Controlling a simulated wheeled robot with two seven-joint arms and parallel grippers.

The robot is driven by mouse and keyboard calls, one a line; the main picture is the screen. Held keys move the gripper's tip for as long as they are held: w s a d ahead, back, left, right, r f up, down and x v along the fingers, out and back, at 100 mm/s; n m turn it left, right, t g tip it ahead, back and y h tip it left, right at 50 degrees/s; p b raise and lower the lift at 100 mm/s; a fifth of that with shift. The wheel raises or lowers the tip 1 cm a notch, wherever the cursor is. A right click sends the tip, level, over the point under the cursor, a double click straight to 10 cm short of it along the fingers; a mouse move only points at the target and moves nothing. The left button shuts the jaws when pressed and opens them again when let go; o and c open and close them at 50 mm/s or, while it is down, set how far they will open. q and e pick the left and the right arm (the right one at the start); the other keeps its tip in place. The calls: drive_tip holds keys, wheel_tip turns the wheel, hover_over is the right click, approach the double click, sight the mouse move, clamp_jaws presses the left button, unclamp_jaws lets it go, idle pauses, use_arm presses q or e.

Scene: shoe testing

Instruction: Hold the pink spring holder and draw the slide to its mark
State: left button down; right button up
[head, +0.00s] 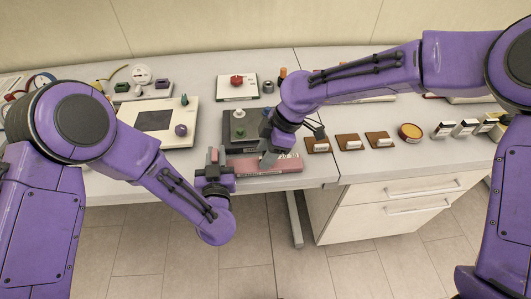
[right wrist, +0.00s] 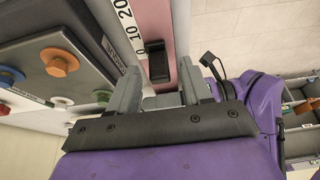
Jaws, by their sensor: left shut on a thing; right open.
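The pink spring holder (head: 288,163) lies flat near the front edge of the table in the head view. Its pink body (right wrist: 158,18) also shows in the right wrist view, with a white scale (right wrist: 126,22) marked 0, 10 and 20 along it. The black slide (right wrist: 155,62) sits on the holder near the 0 end. My left gripper (head: 215,156) is at the holder's left end and shut on it; the contact is partly hidden. My right gripper (right wrist: 158,90) is open, with its fingers on either side of the slide; in the head view it is above the holder.
A dark block with coloured knobs (right wrist: 72,68) stands close beside the holder. A white device with a dark screen (head: 155,121) is behind at left. Brown trays (head: 318,145) and a round yellow-topped tin (head: 410,131) are to the right. Open floor lies in front of the table.

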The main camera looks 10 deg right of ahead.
drive_tip(key=shift+a+f, duration=0.2)
drive_tip(key=shift+f, duration=0.25)
clamp_jaws()
use_arm(q)
drive_tip(key=shift+a, duration=0.1)
use_arm(e)
drive_tip(key=shift+d, duration=1.5)
unclamp_jaws()
drive_tip(key=shift+a, duration=0.1)
